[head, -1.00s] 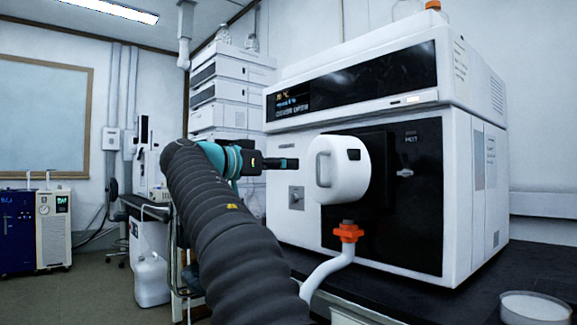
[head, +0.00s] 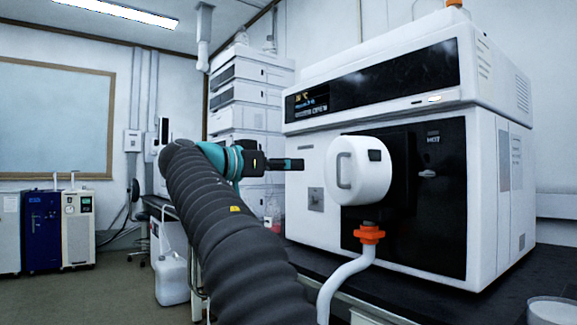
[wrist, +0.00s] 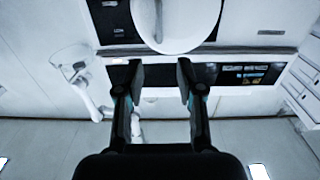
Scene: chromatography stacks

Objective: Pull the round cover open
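In the wrist view the round cover (wrist: 200,28) is cut off by the top edge, beyond my fingertips. My gripper (head: 288,164) is left of the cover in the head view, with a small gap between them. In the wrist view my gripper (wrist: 160,75) has its two fingers apart with nothing between them.
An orange fitting (head: 369,234) with a white hose (head: 340,282) hangs below the cover. A white container (head: 548,311) stands on the dark bench at the right. Stacked modules (head: 238,120) stand behind my arm. Open floor lies at the left.

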